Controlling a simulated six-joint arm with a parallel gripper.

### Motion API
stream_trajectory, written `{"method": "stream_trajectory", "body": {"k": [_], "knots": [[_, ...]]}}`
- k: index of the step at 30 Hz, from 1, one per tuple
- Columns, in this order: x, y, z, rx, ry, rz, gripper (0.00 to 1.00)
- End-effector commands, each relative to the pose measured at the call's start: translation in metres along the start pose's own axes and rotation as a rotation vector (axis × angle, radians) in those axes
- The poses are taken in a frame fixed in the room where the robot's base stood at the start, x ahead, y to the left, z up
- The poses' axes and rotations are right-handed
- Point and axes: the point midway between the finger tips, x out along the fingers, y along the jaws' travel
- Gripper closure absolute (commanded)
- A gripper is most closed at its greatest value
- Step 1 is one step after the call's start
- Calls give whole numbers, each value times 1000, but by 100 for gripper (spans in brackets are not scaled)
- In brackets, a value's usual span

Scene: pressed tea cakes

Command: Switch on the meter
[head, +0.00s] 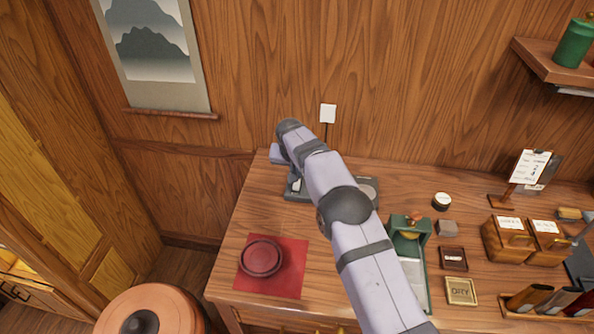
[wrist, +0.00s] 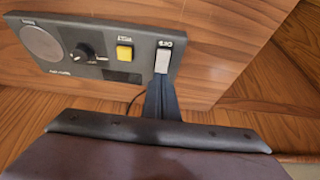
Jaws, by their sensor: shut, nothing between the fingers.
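The meter (wrist: 95,52) is a dark grey panel on the wooden table. In the wrist view it carries a round pale plate (wrist: 41,42), a black knob (wrist: 86,52), a yellow button (wrist: 124,53), a small dark window (wrist: 122,76) and a white rocker switch (wrist: 163,60) at its right end. The window looks dark and unlit. My gripper (wrist: 161,82) is shut and empty, its fingertips right at the near end of the white switch. I cannot tell whether they touch it.
A red mat (head: 297,284) with a dark round dish (head: 261,257) lies front left. A green box (head: 421,228), small trays and wooden boxes (head: 506,240) stand to the right. The wooden wall is close behind the meter. Bare table lies between mat and meter.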

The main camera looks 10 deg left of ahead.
Motion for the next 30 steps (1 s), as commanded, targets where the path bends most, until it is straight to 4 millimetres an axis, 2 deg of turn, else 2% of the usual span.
{"method": "stream_trajectory", "body": {"k": [7,23,30], "knots": [[15,0,2,0,-1,1,100],[20,0,2,0,0,0,100],[33,0,2,0,2,1,100]]}}
